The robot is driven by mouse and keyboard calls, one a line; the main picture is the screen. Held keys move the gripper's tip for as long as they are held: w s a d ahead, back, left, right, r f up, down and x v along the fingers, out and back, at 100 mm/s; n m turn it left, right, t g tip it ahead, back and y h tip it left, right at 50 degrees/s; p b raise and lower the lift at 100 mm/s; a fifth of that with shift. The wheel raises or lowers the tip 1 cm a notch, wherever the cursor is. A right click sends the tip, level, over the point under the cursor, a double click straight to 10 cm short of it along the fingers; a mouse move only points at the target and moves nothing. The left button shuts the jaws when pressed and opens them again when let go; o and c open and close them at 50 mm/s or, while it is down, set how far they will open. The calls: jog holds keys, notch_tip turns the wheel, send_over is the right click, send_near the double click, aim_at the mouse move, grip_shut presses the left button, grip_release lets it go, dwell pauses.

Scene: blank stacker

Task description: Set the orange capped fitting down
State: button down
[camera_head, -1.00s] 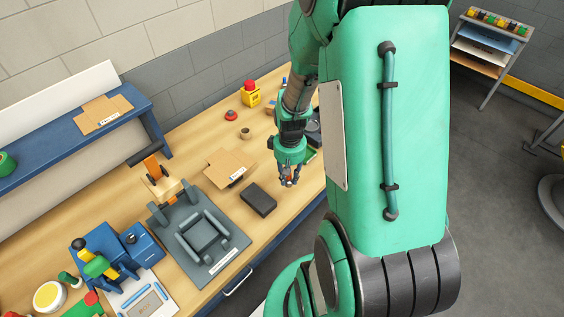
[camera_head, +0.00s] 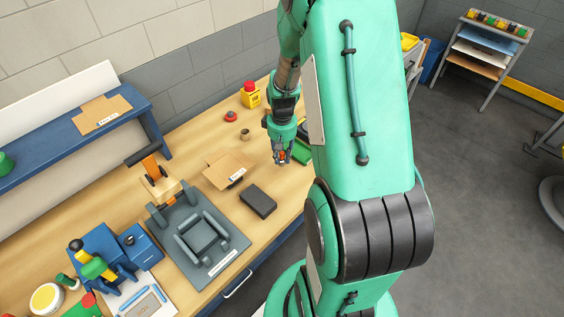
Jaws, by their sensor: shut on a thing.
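My gripper (camera_head: 281,160) points down over the right part of the wooden workbench (camera_head: 252,162), behind and right of a dark grey block. It is shut on the orange capped fitting (camera_head: 282,156), of which only a small orange-red patch shows between the fingers. The rest of the fitting is hidden by the fingers. I cannot tell whether the fitting touches the bench or hangs just above it.
A dark block (camera_head: 258,201), a cardboard piece (camera_head: 229,168) and a small brown ring (camera_head: 245,134) lie left of my gripper. A green item (camera_head: 301,152) is close on its right. A grey fixture (camera_head: 203,236) stands further left. A yellow box with red button (camera_head: 250,95) stands behind.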

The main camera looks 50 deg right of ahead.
aim_at(282, 159)
jog(key=shift+f+b, duration=0.35)
jog(key=shift+f, duration=1.4)
jog(key=shift+f, duration=0.1)
jog(key=c, duration=1.4)
grip_release()
jog(key=shift+c, duration=0.2)
notch_tip(282, 159, up, 12)
jog(key=shift+r+p, duration=0.1)
jog(key=shift+p, duration=0.85)
